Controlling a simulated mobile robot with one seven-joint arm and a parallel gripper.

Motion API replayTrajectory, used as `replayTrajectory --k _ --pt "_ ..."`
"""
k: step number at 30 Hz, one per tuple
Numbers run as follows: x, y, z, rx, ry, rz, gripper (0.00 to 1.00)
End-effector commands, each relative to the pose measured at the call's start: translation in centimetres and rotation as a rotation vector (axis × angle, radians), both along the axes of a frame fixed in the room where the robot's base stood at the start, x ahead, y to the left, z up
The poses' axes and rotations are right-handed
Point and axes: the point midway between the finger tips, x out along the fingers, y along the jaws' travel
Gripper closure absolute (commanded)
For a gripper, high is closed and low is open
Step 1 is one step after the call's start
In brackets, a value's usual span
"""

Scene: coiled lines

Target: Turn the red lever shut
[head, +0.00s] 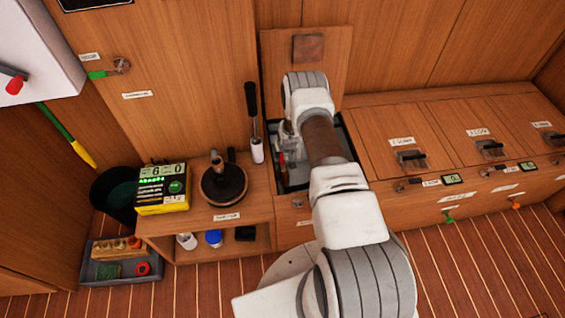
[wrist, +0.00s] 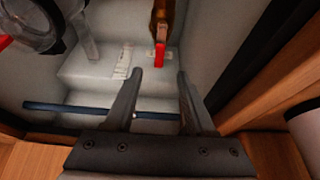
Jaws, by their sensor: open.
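In the wrist view a small red lever (wrist: 160,54) hangs below a brass-coloured fitting (wrist: 163,16) inside a pale compartment. My gripper (wrist: 160,73) is open and empty, its two dark fingers apart just below the red lever in the picture. I cannot tell how far the fingertips are from it. A second red piece (wrist: 5,42) shows at the left edge beside a round clear-topped part (wrist: 32,22). In the head view my arm reaches into the open locker, and a small red piece (head: 282,158) shows there.
A dark blue rod or hose (wrist: 85,110) crosses the compartment below the lever. A dark rim and wooden edge (wrist: 255,80) bound it at right. In the head view a raised lid (head: 305,75) stands behind, and a black-handled pump lever (head: 252,108) stands left of the opening.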

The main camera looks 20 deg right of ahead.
Motion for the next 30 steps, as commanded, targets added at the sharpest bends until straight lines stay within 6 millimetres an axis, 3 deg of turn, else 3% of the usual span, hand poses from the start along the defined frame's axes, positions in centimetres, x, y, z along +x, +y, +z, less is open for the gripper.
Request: replayTrajectory --k 3,16,22,30 --pt "0.8 -0.2 -2.5 0.0 0.0 -0.001 0.45" --pt "3.4 -0.7 -8.7 0.0 -0.001 0.0 0.45" --pt "4.0 -0.8 -10.0 0.0 -0.001 0.0 0.45" --pt "4.2 -0.9 -10.2 -0.001 -0.001 0.001 0.45"
